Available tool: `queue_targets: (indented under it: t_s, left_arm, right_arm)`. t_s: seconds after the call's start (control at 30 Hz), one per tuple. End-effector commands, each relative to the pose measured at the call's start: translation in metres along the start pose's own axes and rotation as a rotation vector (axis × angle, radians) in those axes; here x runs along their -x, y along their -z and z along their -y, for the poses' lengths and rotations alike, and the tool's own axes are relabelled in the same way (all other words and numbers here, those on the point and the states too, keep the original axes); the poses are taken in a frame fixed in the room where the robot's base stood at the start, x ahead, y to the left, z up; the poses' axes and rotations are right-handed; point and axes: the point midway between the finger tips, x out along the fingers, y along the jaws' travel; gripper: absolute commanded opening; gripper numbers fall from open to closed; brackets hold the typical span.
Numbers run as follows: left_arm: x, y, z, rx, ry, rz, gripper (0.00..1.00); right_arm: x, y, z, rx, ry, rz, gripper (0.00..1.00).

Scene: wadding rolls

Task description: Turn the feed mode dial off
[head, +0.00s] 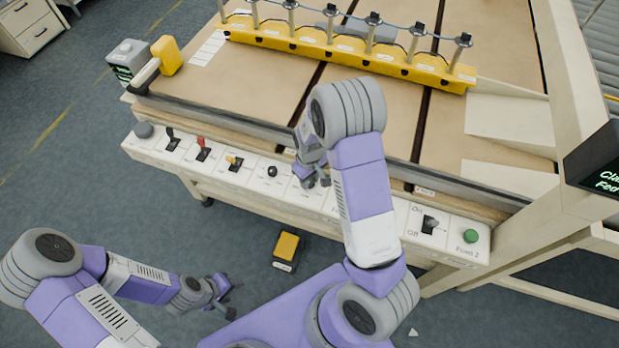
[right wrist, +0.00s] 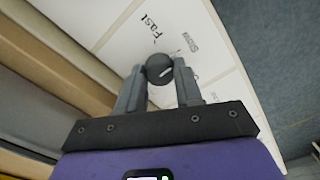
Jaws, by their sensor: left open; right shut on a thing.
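The dial (right wrist: 159,68) is a dark round knob with a light pointer line on a white panel, seen in the right wrist view. Labels reading "Fast" and "Slow" are printed beside it; any other label is hidden or unreadable. My right gripper (right wrist: 160,80) is shut on the dial, one finger on each side. In the head view my right gripper (head: 317,182) is at the middle of the white control panel (head: 388,215) and hides the dial. My left gripper (head: 224,293) is open and empty, low over the floor, away from the panel.
The panel also bears a grey button (head: 143,130), several lever switches, a small black knob (head: 272,171), an On/Off switch (head: 430,224) and a green button (head: 471,236). A yellow block (head: 287,246) is on the floor. The machine bed (head: 270,100) lies behind the panel.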

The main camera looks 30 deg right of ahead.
Motion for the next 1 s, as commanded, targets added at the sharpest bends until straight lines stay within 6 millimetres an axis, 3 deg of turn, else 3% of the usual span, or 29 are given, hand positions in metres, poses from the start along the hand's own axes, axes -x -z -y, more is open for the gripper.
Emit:
queue_targets:
  t_s: [0.47,1.0]
  left_arm:
    - [0.005,0.0,-0.002,0.0,0.0,0.0,0.53]
    - [0.02,-0.001,-0.007,0.0,0.0,0.0,0.53]
  right_arm:
    - [0.001,0.0,0.0,-0.146,0.0,0.001,0.04]
    - [0.001,-0.001,0.0,-0.64,-0.001,0.002,0.04]
